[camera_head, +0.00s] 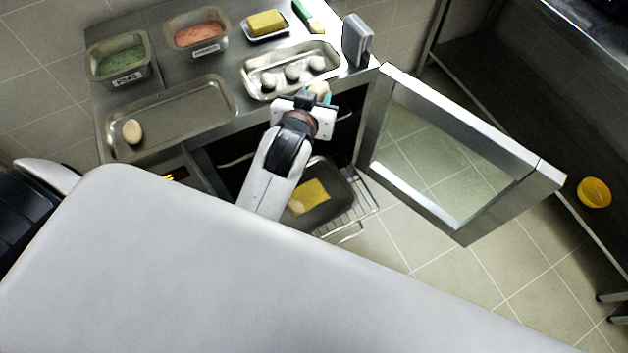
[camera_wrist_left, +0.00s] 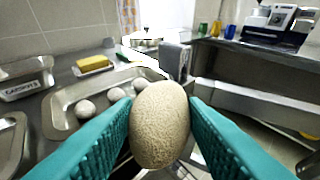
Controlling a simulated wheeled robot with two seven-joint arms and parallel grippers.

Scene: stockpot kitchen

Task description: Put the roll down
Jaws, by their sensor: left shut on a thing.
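My left gripper (camera_head: 320,93) is shut on a pale brown roll (camera_wrist_left: 159,124), which fills the middle of the left wrist view between the teal fingers. In the head view the held roll (camera_head: 318,88) shows only in part, by the front edge of the counter just in front of a metal tray (camera_head: 262,92). That tray holds three whitish rolls (camera_head: 292,72). Another roll (camera_head: 132,131) lies in a larger, otherwise bare tray (camera_head: 190,112) on the left. Below the counter, a dark pan (camera_head: 328,212) holds a roll (camera_head: 296,207) and a yellow piece (camera_head: 314,190). My right gripper is out of view.
The glass oven door (camera_head: 455,150) stands open on the right, beside the pulled-out wire rack (camera_head: 358,215). Green (camera_head: 120,65) and orange (camera_head: 198,36) food tubs, a butter dish (camera_head: 267,24) and a grey upright holder (camera_head: 356,40) stand on the counter.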

